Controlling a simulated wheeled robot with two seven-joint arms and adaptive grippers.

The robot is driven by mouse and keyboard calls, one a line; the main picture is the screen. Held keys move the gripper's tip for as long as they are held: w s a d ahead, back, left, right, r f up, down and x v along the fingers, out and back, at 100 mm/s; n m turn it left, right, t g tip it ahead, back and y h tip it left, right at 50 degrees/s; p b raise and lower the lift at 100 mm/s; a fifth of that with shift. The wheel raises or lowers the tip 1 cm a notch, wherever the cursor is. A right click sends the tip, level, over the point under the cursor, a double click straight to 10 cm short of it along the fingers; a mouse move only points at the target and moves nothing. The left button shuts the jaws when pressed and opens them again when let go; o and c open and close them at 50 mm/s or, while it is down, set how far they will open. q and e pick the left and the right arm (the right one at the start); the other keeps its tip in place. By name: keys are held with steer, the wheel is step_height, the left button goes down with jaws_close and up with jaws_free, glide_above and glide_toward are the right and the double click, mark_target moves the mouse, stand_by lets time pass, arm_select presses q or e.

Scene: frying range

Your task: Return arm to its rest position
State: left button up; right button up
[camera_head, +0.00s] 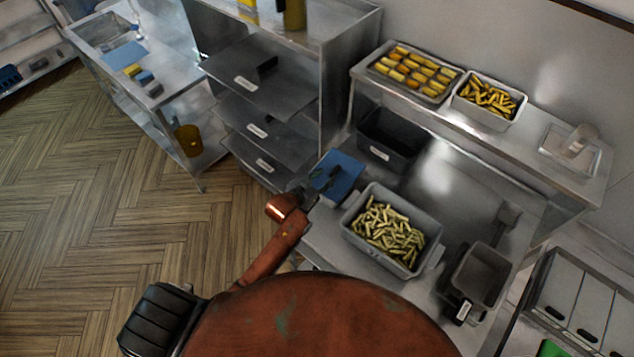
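My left arm (275,250) reaches up from the bottom of the head view. My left gripper (326,181) is small and dark at its end, over or beside a blue sheet or board (341,177) at the left edge of the steel counter. I cannot tell whether it touches the blue piece or whether its fingers are open. No held object can be made out. My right gripper is not in view.
A grey tub of pale fries (388,232) stands just right of the gripper. A dark empty bin (388,140) is behind, and a fryer basket (480,275) at right. Wooden floor (110,200) is clear at left.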

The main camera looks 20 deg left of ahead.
arm_select(q)
steer(key=v, duration=0.6)
steer(key=s+a+f+n+g+y, duration=0.1)
steer(key=s+a+f+g, duration=0.2)
steer(key=s, duration=0.8)
steer(key=s+a+f+n+g+y, duration=0.1)
steer(key=s+a+g+y, duration=0.3)
steer(key=s, duration=0.6)
steer(key=s+a+f+n+g+h, duration=0.1)
steer(key=s+a+f, duration=0.3)
steer(key=s, duration=0.7)
step_height(320, 180, down, 38)
steer(key=s+g+b, duration=0.2)
steer(key=s+b, duration=0.1)
steer(key=b, duration=0.6)
steer(key=s+f+b, duration=0.4)
steer(key=s+f, duration=0.5)
steer(key=f, duration=0.3)
steer(key=s+f+m+g+b, duration=0.1)
steer(key=s+f+b, duration=0.2)
steer(key=s+f, duration=0.7)
step_height(320, 180, down, 3)
steer(key=shift+f+h+b, duration=0.1)
steer(key=shift+h+b, duration=0.3)
